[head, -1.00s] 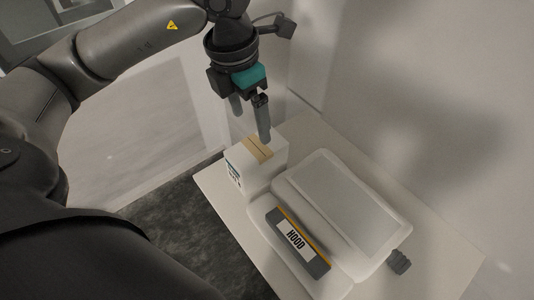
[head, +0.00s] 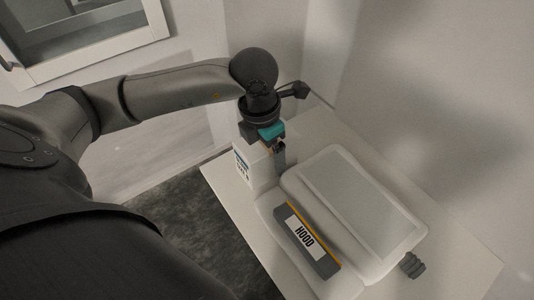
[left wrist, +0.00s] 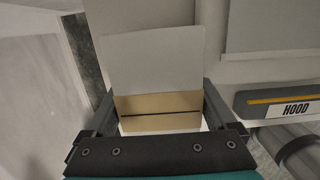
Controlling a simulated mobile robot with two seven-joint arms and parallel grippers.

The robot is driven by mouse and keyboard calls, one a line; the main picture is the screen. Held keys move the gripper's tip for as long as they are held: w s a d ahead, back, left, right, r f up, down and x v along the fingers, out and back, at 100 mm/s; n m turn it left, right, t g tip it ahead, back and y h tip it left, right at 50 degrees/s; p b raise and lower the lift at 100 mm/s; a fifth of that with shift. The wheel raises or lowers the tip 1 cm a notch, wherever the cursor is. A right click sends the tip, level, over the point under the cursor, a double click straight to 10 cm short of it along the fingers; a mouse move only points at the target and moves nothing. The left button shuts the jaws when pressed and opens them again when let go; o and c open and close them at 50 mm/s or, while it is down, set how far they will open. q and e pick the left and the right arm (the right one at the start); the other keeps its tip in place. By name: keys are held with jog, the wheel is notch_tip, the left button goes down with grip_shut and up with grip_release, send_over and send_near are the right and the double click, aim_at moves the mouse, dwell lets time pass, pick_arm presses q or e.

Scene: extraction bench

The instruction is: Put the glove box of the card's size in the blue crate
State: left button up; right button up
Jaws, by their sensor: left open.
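A white glove box (head: 242,167) stands on the bench beside the hood unit, with print on its left side too small to read. In the left wrist view the box (left wrist: 155,62) shows a white face and a tan strip with a dark slot. My left gripper (head: 266,156) is open and lowered over the box from above. In the left wrist view its fingers (left wrist: 158,108) lie on either side of the tan strip; I cannot tell whether they touch the box. The blue crate, the card and my right gripper are not in view.
A white unit with a grey panel (head: 355,200) and a dark "HOOD" label bar (head: 307,240) fills much of the pale bench (head: 472,262). A dark knob (head: 412,265) sticks out at its right end. Walls stand close behind and right.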

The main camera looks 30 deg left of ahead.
pick_arm(q)
jog(key=shift+f, duration=0.35)
jog(key=shift+c, duration=0.2)
jog(key=shift+w+r, duration=0.1)
grip_shut()
